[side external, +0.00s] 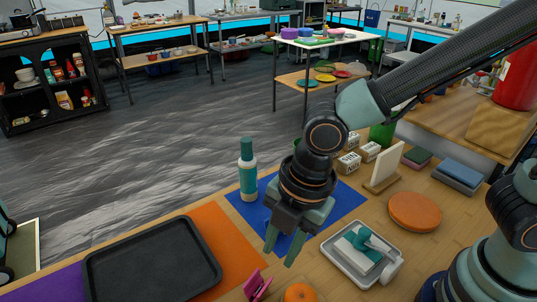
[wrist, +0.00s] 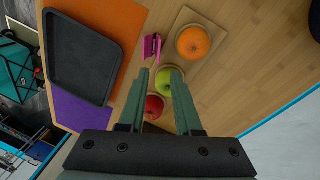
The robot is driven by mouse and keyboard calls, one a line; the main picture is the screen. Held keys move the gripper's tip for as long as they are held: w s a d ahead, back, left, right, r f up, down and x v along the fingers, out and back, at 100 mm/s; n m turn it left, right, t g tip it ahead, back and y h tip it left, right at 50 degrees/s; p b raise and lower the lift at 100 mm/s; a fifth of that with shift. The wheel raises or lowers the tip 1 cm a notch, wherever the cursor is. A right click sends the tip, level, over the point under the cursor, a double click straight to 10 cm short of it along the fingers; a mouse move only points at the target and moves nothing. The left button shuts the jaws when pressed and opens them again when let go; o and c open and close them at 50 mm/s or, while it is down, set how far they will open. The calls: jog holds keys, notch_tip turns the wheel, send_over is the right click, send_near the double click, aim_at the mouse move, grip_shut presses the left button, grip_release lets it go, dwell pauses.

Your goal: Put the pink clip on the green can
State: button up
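The pink clip (side external: 257,286) lies at the front edge of the side view, left of an orange. In the wrist view the pink clip (wrist: 152,46) lies beyond my fingertips, just left of a small wooden board. My gripper (side external: 281,251) points down above the table, behind the clip in the side view. Its fingers are apart and nothing is held; the open gap also shows in the wrist view (wrist: 160,74). A green cylinder (side external: 382,133), seemingly the green can, stands at the back of the table, partly hidden by my arm.
The orange (wrist: 193,42), a green apple (wrist: 171,82) and a red apple (wrist: 155,107) lie near the clip. A dark tray (side external: 150,262) is to the left. A blue mat with a teal-capped bottle (side external: 247,170), a white tray (side external: 346,262) and small white boxes (side external: 348,163) stand around my gripper.

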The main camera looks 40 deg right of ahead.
jog(key=w+d+r+m+t, duration=0.1)
jog(key=w+d+r+m, duration=0.1)
jog(key=d+m, duration=0.3)
jog(key=w+d+r+m+t, duration=0.1)
jog(key=w+d+r+m, duration=0.1)
jog(key=d+r+m, duration=0.2)
jog(key=d+m, duration=0.1)
jog(key=d, duration=0.2)
jog(key=shift+w+r+m, duration=0.3)
jog(key=shift+w+m, duration=0.1)
jog(key=shift+o, duration=0.4)
jog(key=d+r+m+t+h, duration=0.1)
jog(key=d+r+m+t, duration=0.1)
jog(key=d+m, duration=0.8)
jog(key=shift+s+d+r, duration=0.4)
jog(key=shift+d+r, duration=0.1)
jog(key=shift+r, duration=0.35)
jog(key=o, duration=0.6)
jog(key=shift+s+d+r+m+h, duration=0.15)
jog(key=shift+d+m+h, duration=0.25)
jog(key=shift+m, duration=0.3)
jog(key=m+g, duration=0.6)
jog(key=m, duration=0.8)
send_over(258, 284)
notch_tip(258, 284, down, 12)
jog(key=f, duration=0.7)
jog(key=s+f, duration=0.1)
jog(key=f, duration=0.3)
jog(key=shift+a+f, duration=0.3)
jog(key=shift+f, duration=0.05)
